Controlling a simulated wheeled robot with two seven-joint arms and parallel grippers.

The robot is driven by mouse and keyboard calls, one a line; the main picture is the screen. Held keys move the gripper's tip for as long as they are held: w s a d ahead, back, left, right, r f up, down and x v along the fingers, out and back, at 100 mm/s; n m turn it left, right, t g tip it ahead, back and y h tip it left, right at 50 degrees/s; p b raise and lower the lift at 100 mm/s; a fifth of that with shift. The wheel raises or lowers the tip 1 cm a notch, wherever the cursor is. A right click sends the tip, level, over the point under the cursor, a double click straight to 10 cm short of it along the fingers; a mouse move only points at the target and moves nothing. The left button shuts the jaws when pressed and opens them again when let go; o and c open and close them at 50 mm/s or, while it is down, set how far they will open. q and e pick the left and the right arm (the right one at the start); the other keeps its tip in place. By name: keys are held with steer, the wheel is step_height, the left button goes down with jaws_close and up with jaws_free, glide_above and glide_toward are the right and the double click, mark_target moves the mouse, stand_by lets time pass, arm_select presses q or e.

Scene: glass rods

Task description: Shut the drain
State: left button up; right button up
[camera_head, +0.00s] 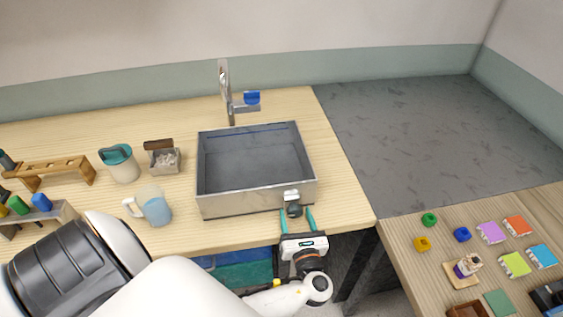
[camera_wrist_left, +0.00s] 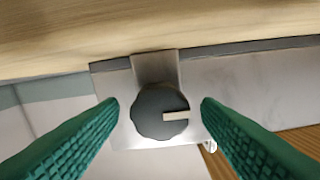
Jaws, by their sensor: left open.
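The grey sink basin (camera_head: 250,165) sits in the wooden counter, its inside empty as far as I can see. A dark round knob (camera_head: 293,211) is on a metal plate at the sink's front right. In the left wrist view the knob (camera_wrist_left: 161,112) has a pale pointer bar that points to the right. My left gripper (camera_head: 297,217) is open, with its green fingers on either side of the knob. In the wrist view the fingers (camera_wrist_left: 160,112) appear apart from the knob. My right gripper is not in view.
A faucet (camera_head: 230,95) with a blue handle (camera_head: 252,97) stands behind the sink.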

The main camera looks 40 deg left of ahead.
arm_select(q)
steer(key=n+b, duration=0.1)
steer(key=b, duration=0.1)
steer(key=f+n+b, duration=0.1)
steer(key=n+b, duration=0.1)
steer(key=shift+s+d+r+n+b, duration=0.25)
steer(key=shift+d+n+b, duration=0.05)
steer(key=shift+n+b, duration=0.1)
steer(key=b+v, duration=0.1)
steer(key=v, duration=1.1)
step_height(320, 180, down, 15)
steer(key=g+h+p, duration=0.1)
steer(key=g+h, duration=0.1)
steer(key=h, duration=0.3)
steer(key=s+a+f+n+g+h, duration=0.1)
steer(key=s+f, duration=0.3)
steer(key=f, duration=0.4)
steer(key=s+a+f+n+g+h+p, duration=0.1)
steer(key=s+f+n+g+h, duration=0.2)
steer(key=f, duration=0.5)
steer(key=shift+s+n, duration=0.4)
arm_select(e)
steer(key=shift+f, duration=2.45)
